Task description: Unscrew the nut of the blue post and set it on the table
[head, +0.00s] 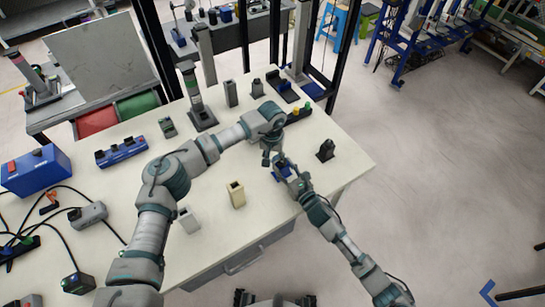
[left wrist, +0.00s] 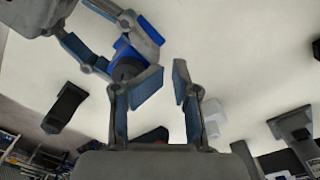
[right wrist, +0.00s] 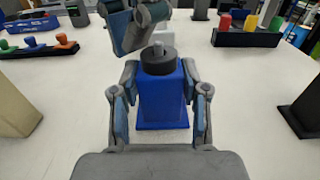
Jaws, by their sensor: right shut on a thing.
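The blue post (right wrist: 162,98) stands on the table on a flat blue base. A dark round nut (right wrist: 158,61) sits at its top, with a pale stud tip showing above it. My right gripper (right wrist: 160,85) is shut on the blue post, one finger on each side. In the left wrist view the post (left wrist: 122,47) shows between my right gripper's fingers, with the nut (left wrist: 127,68) facing me. My left gripper (left wrist: 165,82) is open with an empty gap between its fingers. Its left finger is close beside the nut; I cannot tell whether they touch. In the head view my left gripper (head: 267,156) covers the nut.
A beige block (head: 236,194) and a white block (head: 188,220) stand left of the post. A dark post (head: 326,149) stands to its right, near the table edge. A rack with coloured pegs (head: 298,113) is behind. Table (head: 215,255) in front is clear.

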